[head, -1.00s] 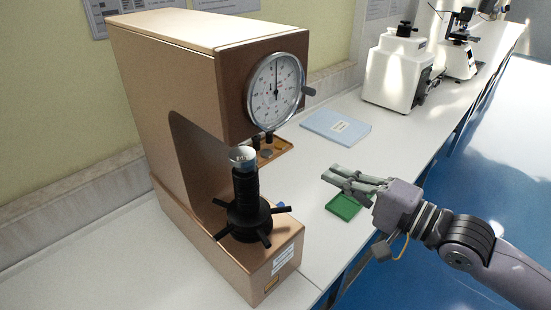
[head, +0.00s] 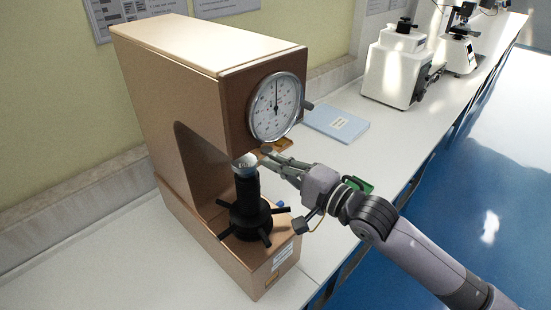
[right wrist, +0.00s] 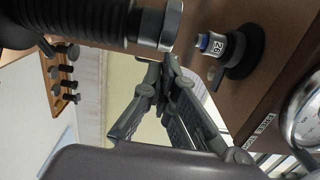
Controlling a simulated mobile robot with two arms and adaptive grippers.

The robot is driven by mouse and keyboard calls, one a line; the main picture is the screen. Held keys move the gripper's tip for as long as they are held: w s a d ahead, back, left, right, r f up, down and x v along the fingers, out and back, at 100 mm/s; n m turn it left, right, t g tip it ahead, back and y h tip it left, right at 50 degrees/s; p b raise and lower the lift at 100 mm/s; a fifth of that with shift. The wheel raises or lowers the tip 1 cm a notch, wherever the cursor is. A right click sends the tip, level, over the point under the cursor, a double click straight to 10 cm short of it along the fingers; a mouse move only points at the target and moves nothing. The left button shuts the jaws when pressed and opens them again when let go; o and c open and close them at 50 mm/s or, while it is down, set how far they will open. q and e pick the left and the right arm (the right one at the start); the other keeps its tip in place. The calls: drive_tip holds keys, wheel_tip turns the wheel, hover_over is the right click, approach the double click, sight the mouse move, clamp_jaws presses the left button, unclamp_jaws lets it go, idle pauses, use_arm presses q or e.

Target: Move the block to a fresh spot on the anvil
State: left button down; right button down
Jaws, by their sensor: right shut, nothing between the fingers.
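The block (head: 246,160), a small pale metal disc, sits on top of the anvil (head: 244,171) of the copper-coloured hardness tester. In the right wrist view the block (right wrist: 173,25) shows edge-on as a silver disc against the dark anvil (right wrist: 147,26). My right gripper (head: 269,156) is just right of the block, at about its height. Its fingers (right wrist: 169,66) are shut and empty and appear apart from the block. The indenter (right wrist: 211,44) with a printed label faces the block across a gap. My left gripper is not in view.
The tester's dial (head: 276,106) and head overhang the anvil. A black spoked handwheel (head: 250,219) is below. A wooden rack with pegs (right wrist: 58,83) stands behind. A green tray (head: 362,185) is partly hidden by my right arm. A blue booklet (head: 335,123) lies on the bench.

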idle(0.3)
drive_tip(key=shift+a+p, duration=0.7)
drive_tip(key=shift+a, duration=0.35)
drive_tip(key=shift+d, duration=0.15)
